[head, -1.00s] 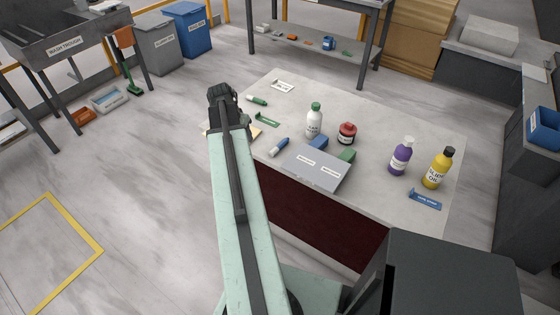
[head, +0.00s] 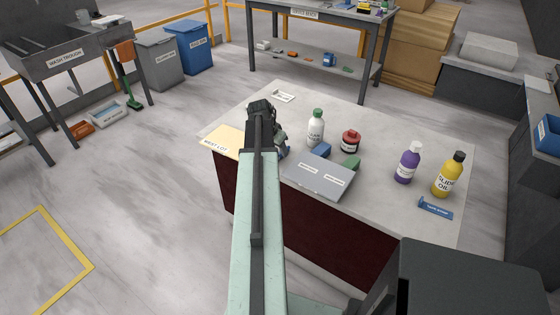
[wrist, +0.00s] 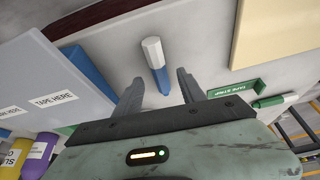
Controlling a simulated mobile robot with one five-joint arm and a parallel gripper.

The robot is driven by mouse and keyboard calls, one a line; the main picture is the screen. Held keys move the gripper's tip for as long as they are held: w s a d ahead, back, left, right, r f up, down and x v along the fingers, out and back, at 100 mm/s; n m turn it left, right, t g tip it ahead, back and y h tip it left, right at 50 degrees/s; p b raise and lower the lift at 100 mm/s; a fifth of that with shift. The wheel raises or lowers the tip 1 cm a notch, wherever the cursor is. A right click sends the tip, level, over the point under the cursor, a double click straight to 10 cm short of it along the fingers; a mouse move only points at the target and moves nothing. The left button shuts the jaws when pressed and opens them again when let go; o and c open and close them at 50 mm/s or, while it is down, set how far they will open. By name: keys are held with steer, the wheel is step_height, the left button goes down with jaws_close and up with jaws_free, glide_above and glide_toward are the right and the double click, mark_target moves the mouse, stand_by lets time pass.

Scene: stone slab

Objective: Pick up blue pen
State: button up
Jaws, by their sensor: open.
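The blue pen (wrist: 154,56), a thick marker with a pale grey end and a blue end, lies on the slab in the wrist view. My gripper (wrist: 160,78) is open, with one finger to each side of the pen's blue end in the picture. The gap between fingers and pen is clear, and I cannot tell the height above the slab. In the head view my gripper (head: 274,132) is over the left part of the slab, and the arm hides most or all of the pen.
A grey board (head: 318,176) labelled "TAPE HERE" lies close by, with a blue block (head: 320,150) behind it. A white bottle (head: 316,128), red jar (head: 350,142), purple bottle (head: 408,165) and yellow bottle (head: 447,176) stand rightward. A green marker (wrist: 274,101) lies beside a green strip (wrist: 236,89).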

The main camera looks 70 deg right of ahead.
steer(key=b+x, duration=0.1)
steer(key=x, duration=0.2)
steer(key=shift+a, duration=0.1)
steer(key=shift+r, duration=0.25)
steer(key=shift+f, duration=0.1)
steer(key=shift+c, duration=0.4)
steer(key=shift+w, duration=0.1)
jaws_close()
